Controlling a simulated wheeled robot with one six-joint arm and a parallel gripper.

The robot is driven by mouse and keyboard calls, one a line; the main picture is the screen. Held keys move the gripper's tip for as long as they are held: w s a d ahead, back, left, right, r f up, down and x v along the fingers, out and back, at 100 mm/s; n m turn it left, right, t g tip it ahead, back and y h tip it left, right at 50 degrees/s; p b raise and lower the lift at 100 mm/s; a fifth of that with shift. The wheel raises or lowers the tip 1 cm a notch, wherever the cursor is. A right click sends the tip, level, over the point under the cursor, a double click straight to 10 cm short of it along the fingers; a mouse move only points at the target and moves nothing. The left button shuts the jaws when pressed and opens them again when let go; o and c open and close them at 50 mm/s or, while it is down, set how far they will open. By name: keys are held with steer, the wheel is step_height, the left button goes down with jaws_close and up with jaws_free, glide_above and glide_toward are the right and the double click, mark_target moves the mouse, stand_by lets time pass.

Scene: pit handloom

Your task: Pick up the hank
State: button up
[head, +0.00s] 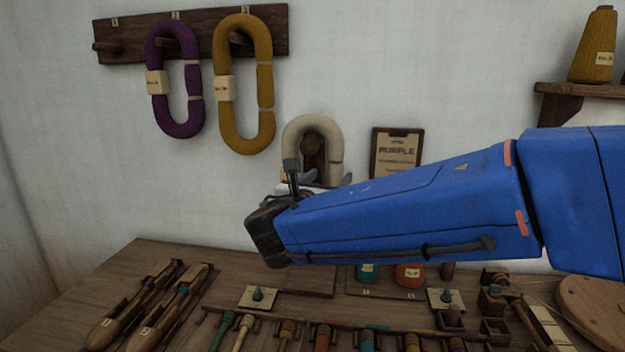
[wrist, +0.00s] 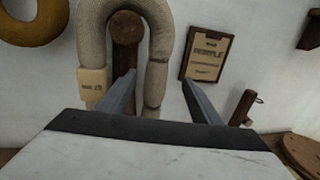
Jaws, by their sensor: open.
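A cream hank (head: 300,128) hangs on a wooden peg on the white wall, its lower part hidden by my arm. In the wrist view the cream hank (wrist: 158,60) loops over the dark peg (wrist: 127,40) and has a tan label on its left strand. My gripper (wrist: 158,90) is open, and its fingers appear on either side of the hank's right strand; I cannot tell whether they touch it. In the head view my gripper (head: 318,180) is in front of this hank. A purple hank (head: 160,112) and a mustard hank (head: 224,115) hang from a rack at upper left.
A framed sign (head: 396,150) hangs right of the cream hank. Below is a wooden table (head: 140,258) crowded with shuttles (head: 112,322), bobbins and pots. A shelf (head: 585,91) with a mustard cone (head: 594,48) is at upper right. A wooden post (wrist: 242,107) stands at right in the wrist view.

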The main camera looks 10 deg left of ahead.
mark_target(333, 171)
steer(key=shift+a+x, duration=0.2)
steer(key=shift+x, duration=3.5)
steer(key=shift+r, duration=0.1)
steer(key=c, duration=1.3)
